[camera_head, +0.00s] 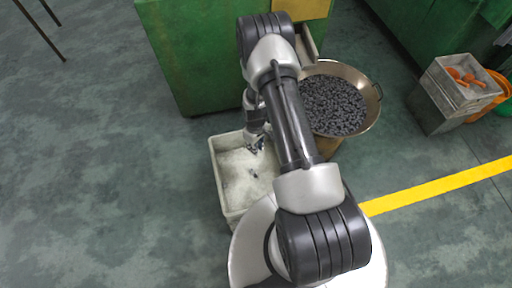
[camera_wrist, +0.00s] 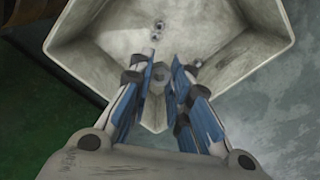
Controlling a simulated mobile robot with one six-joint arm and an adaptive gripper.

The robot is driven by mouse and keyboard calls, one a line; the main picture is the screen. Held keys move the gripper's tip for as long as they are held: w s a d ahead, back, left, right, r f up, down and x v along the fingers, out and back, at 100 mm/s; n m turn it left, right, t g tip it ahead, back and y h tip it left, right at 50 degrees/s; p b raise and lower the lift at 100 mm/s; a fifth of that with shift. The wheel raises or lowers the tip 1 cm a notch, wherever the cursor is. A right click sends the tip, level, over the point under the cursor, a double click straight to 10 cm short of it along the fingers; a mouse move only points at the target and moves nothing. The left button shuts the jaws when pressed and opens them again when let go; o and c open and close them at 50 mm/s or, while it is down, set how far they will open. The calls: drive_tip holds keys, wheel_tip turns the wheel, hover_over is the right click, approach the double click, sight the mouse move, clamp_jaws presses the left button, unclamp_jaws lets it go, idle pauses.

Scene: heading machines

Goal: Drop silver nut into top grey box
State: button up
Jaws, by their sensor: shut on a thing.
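My gripper (camera_wrist: 170,78) is shut on a silver-grey hexagonal nut (camera_wrist: 181,86), which shows between the two blue-padded fingers. In the head view my gripper (camera_head: 256,146) is over the pale bin (camera_head: 218,180), inside its outline; its exact height is unclear. A few small loose metal pieces (camera_wrist: 157,27) lie on the bin floor (camera_wrist: 110,30). A grey box (camera_head: 437,79) on top of another grey box stands at the far right, with orange-red items in it.
A wide metal bowl (camera_head: 372,98) full of dark small parts stands right of my arm. A green machine (camera_head: 190,60) rises behind the bin. An orange container (camera_head: 497,92) is beside the grey boxes. Open floor lies left, with a yellow line at right.

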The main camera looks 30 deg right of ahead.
drive_tip(key=shift+s+d+f, duration=0.15)
drive_tip(key=shift+f, duration=0.6)
wheel_tip(320, 180, down, 6)
drive_tip(key=b, duration=0.3)
drive_tip(key=shift+r+b, duration=0.25)
drive_tip(key=shift+b, duration=0.05)
drive_tip(key=o, duration=1)
drive_tip(key=shift+c, duration=0.2)
wheel_tip(320, 180, up, 12)
drive_tip(key=shift+r, duration=0.1)
